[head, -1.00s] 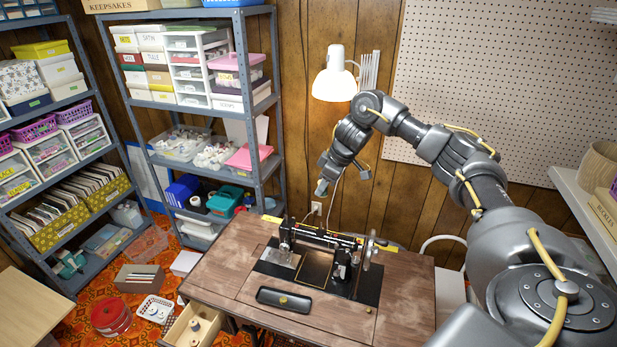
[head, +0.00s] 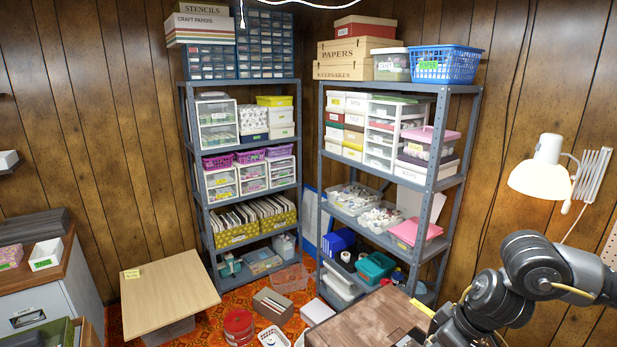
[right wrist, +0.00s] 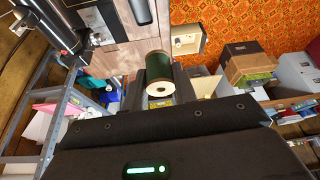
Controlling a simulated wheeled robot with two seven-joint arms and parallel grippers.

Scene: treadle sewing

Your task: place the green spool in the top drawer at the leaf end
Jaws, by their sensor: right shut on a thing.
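The green spool (right wrist: 157,70) is between the fingers of my right gripper (right wrist: 158,88) in the right wrist view, with its pale end facing the camera. The gripper is shut on it, above the floor and table. An open drawer (right wrist: 203,42) juts out beside the wooden sewing table (right wrist: 122,50), beyond the spool and slightly right in that view. A small pale item lies in the drawer. The table's corner (head: 365,325) shows at the bottom of the head view, where the drawer is out of frame. My left gripper is not in view.
The sewing machine (right wrist: 60,25) is at the upper left of the right wrist view. A metal shelf rack (head: 425,210) stands behind the table. A red round tin (head: 238,325) and boxes sit on the patterned floor.

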